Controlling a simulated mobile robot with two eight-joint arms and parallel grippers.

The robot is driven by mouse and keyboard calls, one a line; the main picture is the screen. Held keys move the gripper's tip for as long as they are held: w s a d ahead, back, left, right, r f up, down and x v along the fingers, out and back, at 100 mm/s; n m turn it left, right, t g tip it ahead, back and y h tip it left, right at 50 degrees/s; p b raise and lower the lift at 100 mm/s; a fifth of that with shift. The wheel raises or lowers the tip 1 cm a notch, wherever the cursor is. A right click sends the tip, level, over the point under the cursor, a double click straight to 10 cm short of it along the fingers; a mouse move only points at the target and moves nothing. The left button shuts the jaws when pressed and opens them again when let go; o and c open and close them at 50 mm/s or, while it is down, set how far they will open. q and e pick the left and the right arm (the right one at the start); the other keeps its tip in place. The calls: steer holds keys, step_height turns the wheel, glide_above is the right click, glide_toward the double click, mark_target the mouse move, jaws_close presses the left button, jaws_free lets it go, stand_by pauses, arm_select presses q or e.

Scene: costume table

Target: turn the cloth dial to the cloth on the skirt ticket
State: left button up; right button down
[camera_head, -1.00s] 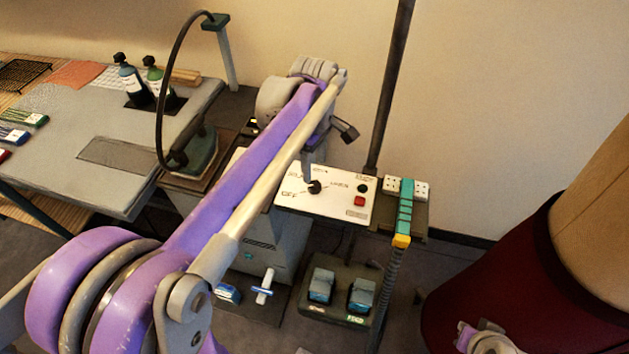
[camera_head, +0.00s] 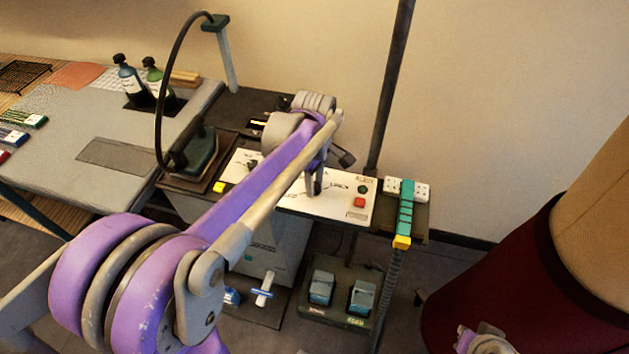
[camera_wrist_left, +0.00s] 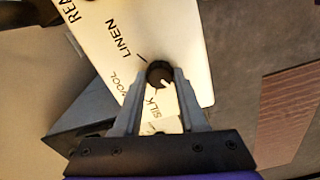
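The white control panel (camera_head: 340,205) stands beyond my left arm in the head view. In the left wrist view, the cloth dial (camera_wrist_left: 159,73) is a black round knob with a white pointer mark toward the lower right. LINEN is printed at its upper left, WOOL at its left and SILK below it. My left gripper (camera_head: 314,190) is down at the panel; its fingertips (camera_wrist_left: 160,74) flank the dial closely. I cannot tell whether they press on it. I cannot make out a skirt ticket. My right gripper does not show.
A green button and a red button (camera_head: 360,202) sit right of my gripper on the panel. An iron (camera_head: 201,150) stands to the left. A dark pole (camera_head: 388,90) rises behind the panel. Pedals (camera_head: 321,286) are below, and a dark red form (camera_head: 500,270) stands at right.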

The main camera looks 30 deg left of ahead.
arm_select(q)
jaws_close()
steer(key=shift+m, duration=0.3)
steer(key=m, duration=1)
steer(key=shift+m+b, duration=0.35)
steer(key=shift+m, duration=0.05)
steer(key=m, duration=1.2)
steer(key=shift+m, duration=0.3)
